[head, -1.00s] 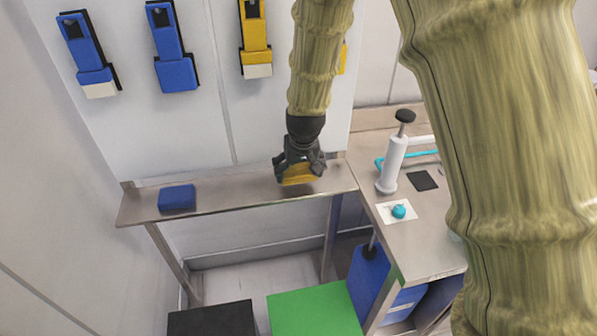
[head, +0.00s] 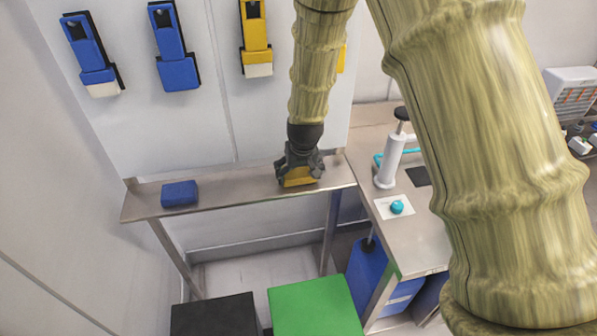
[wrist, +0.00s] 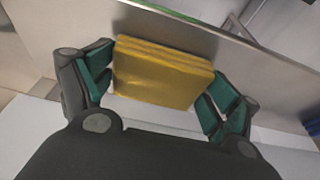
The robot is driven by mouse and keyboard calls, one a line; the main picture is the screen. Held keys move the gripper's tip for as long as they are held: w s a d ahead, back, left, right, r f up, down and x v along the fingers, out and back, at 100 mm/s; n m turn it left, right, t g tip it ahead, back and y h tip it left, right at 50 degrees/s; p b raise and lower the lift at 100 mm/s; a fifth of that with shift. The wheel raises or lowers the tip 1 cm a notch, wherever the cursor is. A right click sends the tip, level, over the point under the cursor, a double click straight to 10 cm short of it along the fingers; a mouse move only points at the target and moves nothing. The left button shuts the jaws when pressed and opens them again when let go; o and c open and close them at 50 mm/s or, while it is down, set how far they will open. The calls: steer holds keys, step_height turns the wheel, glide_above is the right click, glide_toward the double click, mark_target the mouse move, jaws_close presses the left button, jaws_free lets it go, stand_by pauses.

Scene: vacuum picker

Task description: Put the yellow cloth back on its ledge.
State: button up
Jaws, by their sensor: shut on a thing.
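The yellow cloth (head: 298,180) is a folded block held in my gripper (head: 300,177) at the right part of the metal ledge (head: 236,191). In the wrist view the cloth (wrist: 162,75) sits between the two green-padded fingers of my gripper (wrist: 158,92), which are shut on it at its left and right sides. The ledge also shows behind the cloth in the wrist view (wrist: 240,62). I cannot tell whether the cloth touches the ledge surface; the gripper hides part of it.
A blue cloth (head: 179,194) lies on the ledge's left part. At right, a counter (head: 418,238) bears a white pump dispenser (head: 389,160) and a white card with a teal ball (head: 397,207). Black (head: 214,315) and green (head: 315,307) boxes stand below. The ledge's middle is clear.

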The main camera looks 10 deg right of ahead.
steer(key=shift+f, duration=0.15)
steer(key=o, duration=0.9)
steer(key=shift+r, duration=0.2)
steer(key=shift+b+v, duration=1.45)
steer(key=shift+v, duration=4.55)
steer(key=shift+f, duration=0.1)
